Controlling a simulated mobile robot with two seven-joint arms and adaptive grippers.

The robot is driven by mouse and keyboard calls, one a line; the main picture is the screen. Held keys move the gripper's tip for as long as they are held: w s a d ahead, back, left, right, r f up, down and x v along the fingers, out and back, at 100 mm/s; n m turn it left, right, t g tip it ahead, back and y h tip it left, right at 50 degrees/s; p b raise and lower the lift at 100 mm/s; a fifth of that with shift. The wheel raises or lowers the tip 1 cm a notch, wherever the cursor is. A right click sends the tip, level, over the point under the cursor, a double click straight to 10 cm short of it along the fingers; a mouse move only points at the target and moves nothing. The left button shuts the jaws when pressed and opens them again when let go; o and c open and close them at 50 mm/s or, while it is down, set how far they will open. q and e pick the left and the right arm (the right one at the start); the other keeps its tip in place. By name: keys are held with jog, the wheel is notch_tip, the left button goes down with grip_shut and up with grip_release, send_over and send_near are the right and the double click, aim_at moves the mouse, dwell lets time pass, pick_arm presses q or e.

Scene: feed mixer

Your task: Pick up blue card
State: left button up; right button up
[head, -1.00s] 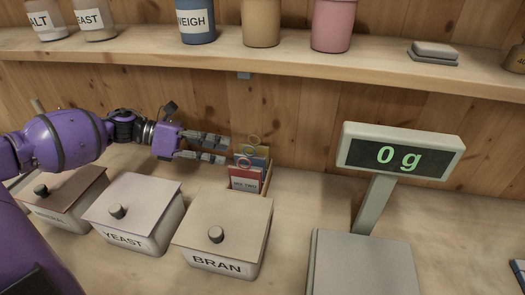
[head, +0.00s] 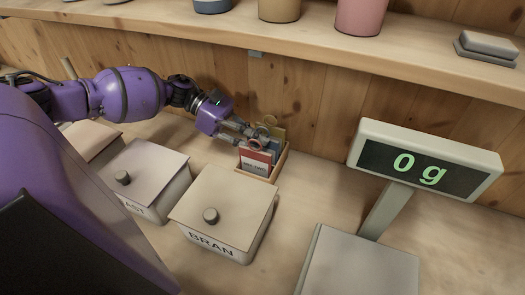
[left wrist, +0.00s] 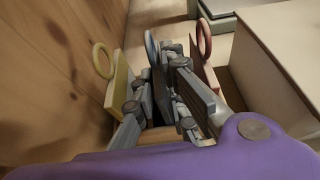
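The blue card (head: 274,147) stands in a small wooden card box, between a red card (head: 255,161) in front and a yellow card (head: 277,131) behind. In the left wrist view the blue card's ring (left wrist: 152,47) shows between the yellow card's ring (left wrist: 103,61) and the red card's ring (left wrist: 204,39). My left gripper (head: 262,136) is at the top of the cards. In the left wrist view its fingers (left wrist: 160,92) look apart, one to each side of the blue card, which they partly hide. Contact cannot be told. My right gripper is out of view.
The wooden card box (head: 280,165) stands near the back wall. Lidded bins, including the BRAN bin (head: 223,212), stand in front and left. A scale (head: 362,266) reading 0 g is at right. A shelf (head: 330,55) with pots runs above.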

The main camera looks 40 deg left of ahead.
pick_arm(q)
jog(key=shift+x, duration=0.8)
jog(key=shift+c, duration=0.5)
grip_shut()
jog(key=shift+r, duration=0.15)
